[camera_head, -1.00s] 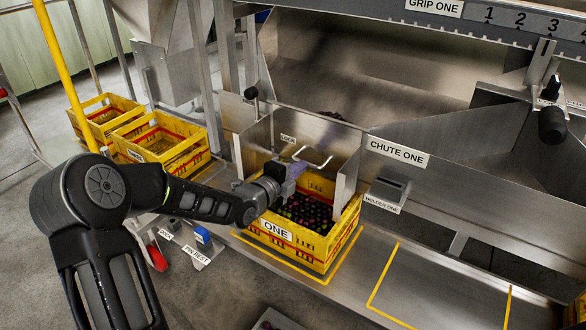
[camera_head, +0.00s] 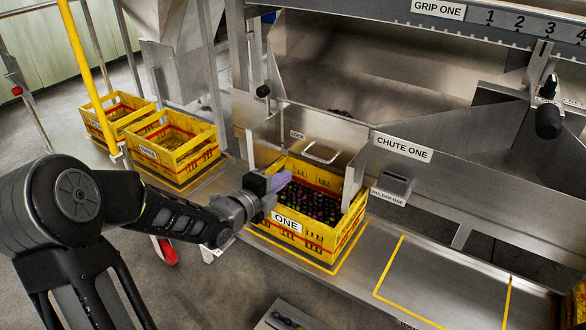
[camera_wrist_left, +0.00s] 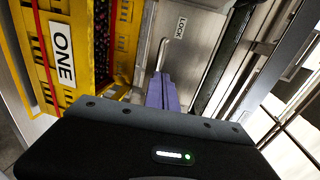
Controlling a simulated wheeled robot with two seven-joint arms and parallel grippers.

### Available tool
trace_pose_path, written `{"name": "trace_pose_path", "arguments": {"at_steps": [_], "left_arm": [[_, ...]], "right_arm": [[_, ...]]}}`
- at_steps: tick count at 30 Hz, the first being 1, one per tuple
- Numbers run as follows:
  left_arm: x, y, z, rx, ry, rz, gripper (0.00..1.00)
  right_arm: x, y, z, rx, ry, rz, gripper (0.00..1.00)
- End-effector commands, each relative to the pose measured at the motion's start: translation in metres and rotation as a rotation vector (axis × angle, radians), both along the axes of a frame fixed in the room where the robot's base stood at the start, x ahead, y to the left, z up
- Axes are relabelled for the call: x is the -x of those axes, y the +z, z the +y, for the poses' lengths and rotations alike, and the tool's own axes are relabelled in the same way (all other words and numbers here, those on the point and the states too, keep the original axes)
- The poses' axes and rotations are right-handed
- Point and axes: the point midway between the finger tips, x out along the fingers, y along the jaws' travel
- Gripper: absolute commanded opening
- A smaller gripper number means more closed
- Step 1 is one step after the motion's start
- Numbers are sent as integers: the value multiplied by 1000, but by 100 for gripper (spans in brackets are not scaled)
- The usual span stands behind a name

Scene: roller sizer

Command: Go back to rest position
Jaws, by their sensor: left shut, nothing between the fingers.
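My left gripper (camera_head: 281,181) is shut and empty, with purple fingers, just above the left rim of the yellow crate marked ONE (camera_head: 318,236). Its closed fingers also show in the left wrist view (camera_wrist_left: 162,92), apart from the metal handle by the LOCK label as far as I can tell. The crate holds many dark round fruits (camera_head: 312,204) and stands under chute one (camera_head: 400,165). The metal handle (camera_head: 321,153) on the gate behind the crate shows clear of the fingers in the head view. My right gripper does not show.
Two more yellow crates stand at the left, a nearer one (camera_head: 180,172) and a farther one (camera_head: 98,130). A yellow post (camera_head: 88,75) rises beside them. A yellow-outlined area (camera_head: 445,285) on the metal shelf to the right is empty.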

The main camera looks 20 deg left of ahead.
Motion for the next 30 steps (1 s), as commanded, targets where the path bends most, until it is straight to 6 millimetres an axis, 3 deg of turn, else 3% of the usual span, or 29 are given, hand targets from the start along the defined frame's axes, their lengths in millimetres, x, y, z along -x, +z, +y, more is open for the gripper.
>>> {"name": "trace_pose_path", "arguments": {"at_steps": [6,23,26,30], "left_arm": [[17,4,2,0,0,0,0],[17,3,2,11,1,2,0],[17,2,3,68,14,17,0],[19,-11,13,307,111,97,0]], "right_arm": [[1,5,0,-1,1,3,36],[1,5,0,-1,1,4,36],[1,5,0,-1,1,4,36],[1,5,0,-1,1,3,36]]}}
